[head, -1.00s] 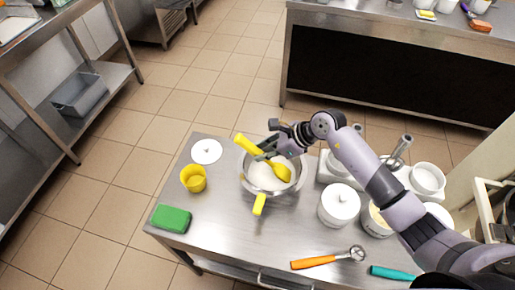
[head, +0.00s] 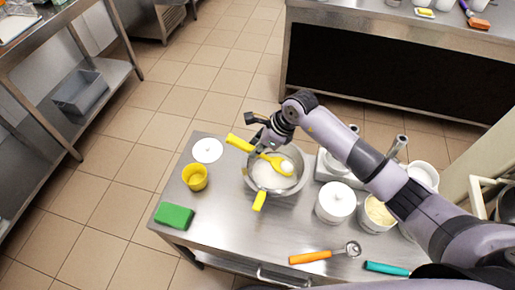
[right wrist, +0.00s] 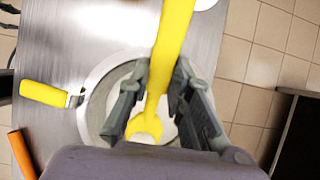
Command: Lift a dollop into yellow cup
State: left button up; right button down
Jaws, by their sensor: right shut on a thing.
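The yellow cup (head: 195,177) stands upright on the left part of the steel table. A steel pot (head: 299,184) with a yellow handle (head: 259,201) holds white stuff (head: 266,174). My right gripper (head: 264,143) is shut on a yellow spoon (head: 239,143) and holds it over the pot. The spoon's bowl carries a white dollop (head: 287,166). In the right wrist view the spoon (right wrist: 172,40) runs between the fingers (right wrist: 156,92), with its bowl end partly hidden by my gripper. My left gripper is out of view.
A white lid (head: 207,150) and a green sponge (head: 174,216) lie near the cup. Right of the pot stand a lidded white jar (head: 335,203) and a tub of pale yellow stuff (head: 379,212). An orange-handled scoop (head: 311,257) lies in front. Bare table separates pot and cup.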

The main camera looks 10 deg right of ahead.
aim_at(243, 143)
jog(key=shift+w+a+r+p, duration=0.15)
jog(key=shift+r+p, duration=0.3)
jog(key=shift+r, duration=0.55)
jog(key=shift+s+a+r+p, duration=0.15)
jog(key=shift+r+p, duration=0.3)
jog(key=shift+r, duration=0.55)
jog(key=shift+w+a+r+h+p, duration=0.2)
jog(key=shift+w+a+h+p, duration=0.2)
jog(key=shift+a+h, duration=0.2)
jog(key=shift+w+a+f+g+h, duration=0.15)
jog(key=shift+a+g+h, duration=0.35)
jog(key=shift+h, duration=0.2)
jog(key=shift+w+a+f, duration=0.1)
jog(key=shift+a, duration=0.1)
jog(key=shift+a+g+h+b, duration=0.1)
jog(key=shift+g+h+b, duration=0.25)
jog(key=shift+h, duration=0.25)
